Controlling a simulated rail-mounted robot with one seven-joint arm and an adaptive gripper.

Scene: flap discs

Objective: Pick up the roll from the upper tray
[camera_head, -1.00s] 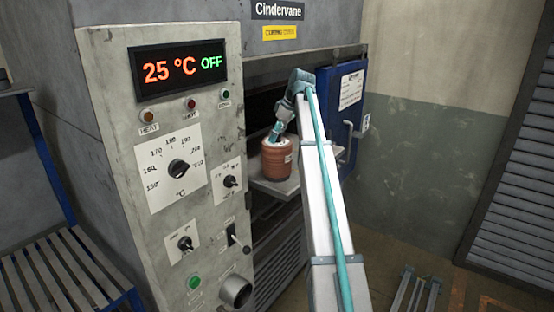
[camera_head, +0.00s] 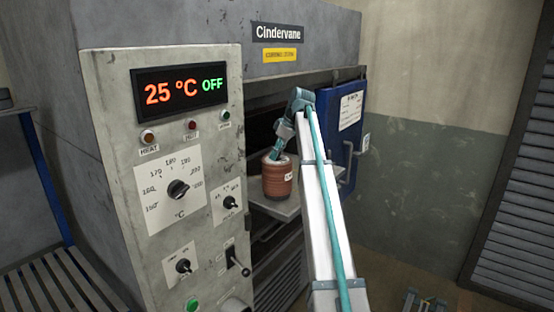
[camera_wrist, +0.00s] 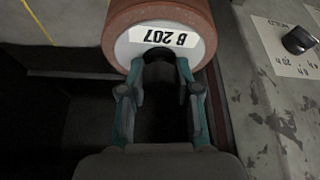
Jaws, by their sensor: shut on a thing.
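The roll (camera_head: 277,181) is a reddish-brown cylinder with a pale top and a small white label on its side. It is upright at the upper tray (camera_head: 287,210) in the open oven; I cannot tell whether its base touches the tray. My gripper (camera_head: 276,156) reaches down onto the roll's top and is shut on its middle. In the wrist view my gripper (camera_wrist: 158,62) has its fingers closed at the dark centre piece of the roll (camera_wrist: 120,20). The roll's pale end bears a label reading "B 207", upside down there.
The oven's control panel (camera_head: 165,185) stands close on the left, reading 25 °C OFF. The blue door (camera_head: 350,115) is open behind my arm on the right. A slatted blue-framed bench (camera_head: 50,285) is at lower left. The floor on the right looks mostly clear.

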